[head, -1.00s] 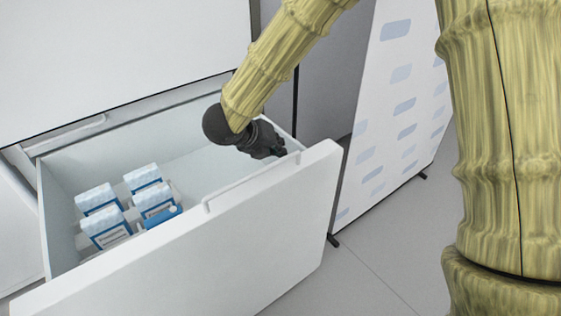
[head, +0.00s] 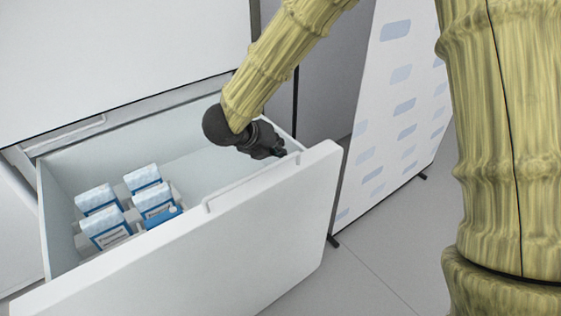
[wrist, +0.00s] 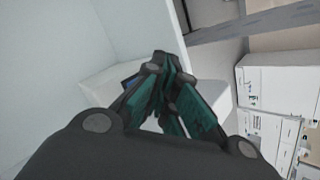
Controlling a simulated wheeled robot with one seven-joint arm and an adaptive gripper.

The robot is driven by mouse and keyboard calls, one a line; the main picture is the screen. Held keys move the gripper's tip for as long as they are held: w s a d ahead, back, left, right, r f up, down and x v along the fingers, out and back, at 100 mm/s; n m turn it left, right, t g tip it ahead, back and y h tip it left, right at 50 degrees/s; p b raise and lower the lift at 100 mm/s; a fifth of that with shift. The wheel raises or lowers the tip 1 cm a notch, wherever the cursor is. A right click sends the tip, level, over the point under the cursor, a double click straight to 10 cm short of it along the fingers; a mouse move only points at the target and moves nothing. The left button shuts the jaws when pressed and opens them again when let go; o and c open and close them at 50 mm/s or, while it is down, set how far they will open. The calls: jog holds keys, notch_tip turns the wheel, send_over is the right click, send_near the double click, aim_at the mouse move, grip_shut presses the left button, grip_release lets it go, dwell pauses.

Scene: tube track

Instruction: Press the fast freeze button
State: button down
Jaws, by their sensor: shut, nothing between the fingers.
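My gripper (head: 280,152) is shut and empty. It is inside the right end of the open white drawer (head: 250,235), close to the drawer's side and front edge. In the wrist view its dark fingers with green pads (wrist: 165,60) come together at the tips. A small blue patch (wrist: 130,82) shows just left of the fingers, on a white ledge (wrist: 98,85). I cannot tell whether this patch is the fast freeze button. No button can be made out in the head view, where my gripper covers that corner. Contact cannot be judged.
The drawer's middle is clear. A white panel with blue marks (head: 385,120) stands to the right, with free floor (head: 385,250) before it.

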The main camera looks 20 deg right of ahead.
jog(key=shift+f, duration=0.1)
jog(key=shift+f, duration=0.3)
jog(key=shift+f+b, duration=0.35)
jog(key=shift+f, duration=0.1)
dwell(1.1)
jog(key=shift+r, duration=0.1)
jog(key=shift+r+p, duration=0.75)
jog(key=shift+r, duration=0.05)
jog(key=shift+r+p, duration=1.9)
jog(key=shift+r, duration=0.6)
